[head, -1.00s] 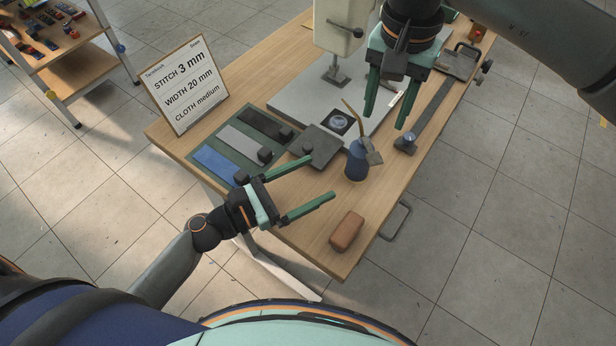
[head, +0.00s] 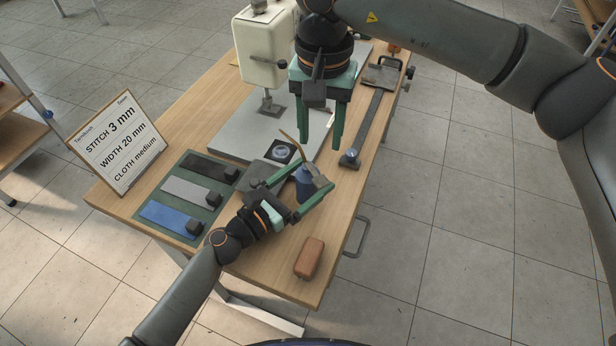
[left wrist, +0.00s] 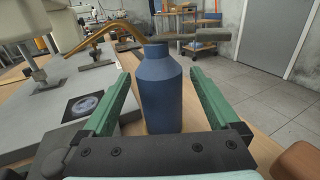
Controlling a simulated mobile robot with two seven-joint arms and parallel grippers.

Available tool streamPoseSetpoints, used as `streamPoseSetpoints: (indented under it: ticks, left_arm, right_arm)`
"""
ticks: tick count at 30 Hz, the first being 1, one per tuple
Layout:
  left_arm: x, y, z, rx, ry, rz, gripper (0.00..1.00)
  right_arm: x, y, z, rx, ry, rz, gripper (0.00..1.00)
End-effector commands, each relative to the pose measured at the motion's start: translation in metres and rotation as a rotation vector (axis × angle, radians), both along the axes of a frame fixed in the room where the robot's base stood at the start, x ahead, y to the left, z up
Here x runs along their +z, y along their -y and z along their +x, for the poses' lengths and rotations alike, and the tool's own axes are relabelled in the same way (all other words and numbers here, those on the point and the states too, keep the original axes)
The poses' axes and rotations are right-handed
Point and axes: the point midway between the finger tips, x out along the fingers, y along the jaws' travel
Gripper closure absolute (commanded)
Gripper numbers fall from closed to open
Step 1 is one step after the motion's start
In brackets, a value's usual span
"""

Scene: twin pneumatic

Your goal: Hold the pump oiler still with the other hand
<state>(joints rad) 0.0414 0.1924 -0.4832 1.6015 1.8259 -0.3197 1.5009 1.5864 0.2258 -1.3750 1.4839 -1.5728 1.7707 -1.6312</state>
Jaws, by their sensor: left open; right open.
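The pump oiler (head: 305,187) is a blue bottle with a thin brass spout and a grey lever on top. It stands upright on the wooden table near the front right edge. My left gripper (head: 315,175) is open, with its green fingers on either side of the oiler. In the left wrist view the blue oiler (left wrist: 160,95) stands between the two fingers, with gaps visible on both sides. My right gripper (head: 320,145) is open and empty, pointing down above the table behind the oiler. The oiler's lower part is partly hidden by the left gripper in the head view.
A brown block (head: 309,258) lies at the table's front corner. A green mat (head: 178,227) with blue, grey and black strips lies to the left. A sign (head: 120,142) stands at the left edge. A sewing machine (head: 265,50) stands behind. A long metal bar (head: 370,130) lies at right.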

Motion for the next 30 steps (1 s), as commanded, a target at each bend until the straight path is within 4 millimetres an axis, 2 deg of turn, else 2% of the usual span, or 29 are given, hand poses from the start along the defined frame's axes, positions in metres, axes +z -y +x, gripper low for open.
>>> streamPoseSetpoints:
  ticks: [9, 30]
  left_arm:
    - [0.0001, 0.0014, 0.0010, 0.000, 0.000, 0.000, 0.07]
    - [-0.0001, 0.0011, 0.0008, 0.000, 0.000, 0.000, 0.86]
  right_arm:
    - [0.0000, -0.0001, -0.0001, 0.000, 0.000, 0.000, 0.50]
    - [0.0000, -0.0001, 0.0000, 0.000, 0.000, 0.000, 0.50]
